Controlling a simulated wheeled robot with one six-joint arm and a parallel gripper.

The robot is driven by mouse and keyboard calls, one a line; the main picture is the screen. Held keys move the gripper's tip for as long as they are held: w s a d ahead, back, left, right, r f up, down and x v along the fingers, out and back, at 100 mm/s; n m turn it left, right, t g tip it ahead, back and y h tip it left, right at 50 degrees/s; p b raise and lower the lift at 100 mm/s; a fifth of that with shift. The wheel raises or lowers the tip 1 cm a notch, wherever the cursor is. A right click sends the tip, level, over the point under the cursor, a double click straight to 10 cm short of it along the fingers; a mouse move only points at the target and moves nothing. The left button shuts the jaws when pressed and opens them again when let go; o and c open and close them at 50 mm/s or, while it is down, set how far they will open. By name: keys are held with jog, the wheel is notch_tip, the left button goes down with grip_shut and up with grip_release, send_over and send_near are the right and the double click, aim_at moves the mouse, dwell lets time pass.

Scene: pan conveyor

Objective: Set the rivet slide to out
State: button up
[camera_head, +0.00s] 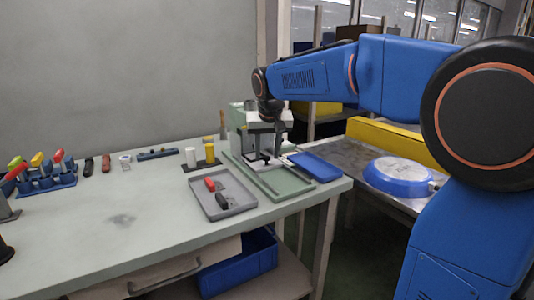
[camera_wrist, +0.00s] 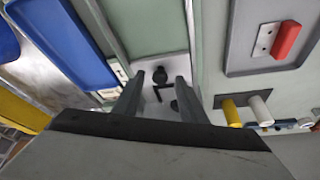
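The green riveting fixture (camera_head: 285,186) stands at the right end of the bench. In the wrist view, its pale metal plate (camera_wrist: 146,65) carries a small dark knob (camera_wrist: 160,75), which looks like the slide's handle, and a black L-shaped mark. My gripper (camera_head: 277,152) points down over the fixture. In the wrist view its two fingers (camera_wrist: 159,79) are apart, with the knob showing in the gap between their tips. I cannot tell whether a finger touches the knob. The slide's setting is not readable.
A grey tray (camera_head: 244,202) with a red and a black handle lies left of the fixture. A blue tray (camera_head: 315,167) is on its right. White and yellow cylinders (camera_head: 209,152) stand behind. A blue pan (camera_head: 398,175) lies on the conveyor at right. The bench's middle is clear.

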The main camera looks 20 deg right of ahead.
jog(key=shift+f, duration=0.2)
grip_shut()
jog(key=s+d, duration=0.1)
jog(key=s, duration=0.3)
jog(key=s+d, duration=0.1)
jog(key=s, duration=0.3)
jog(key=s+d, duration=0.1)
jog(key=s, duration=0.3)
jog(key=shift+r, duration=0.1)
jog(key=shift+s+d, duration=0.2)
jog(key=shift+s, duration=0.45)
grip_release()
jog(key=shift+s, duration=0.1)
jog(key=d+v, duration=0.1)
jog(key=v, duration=1.6)
jog(key=shift+a, duration=0.45)
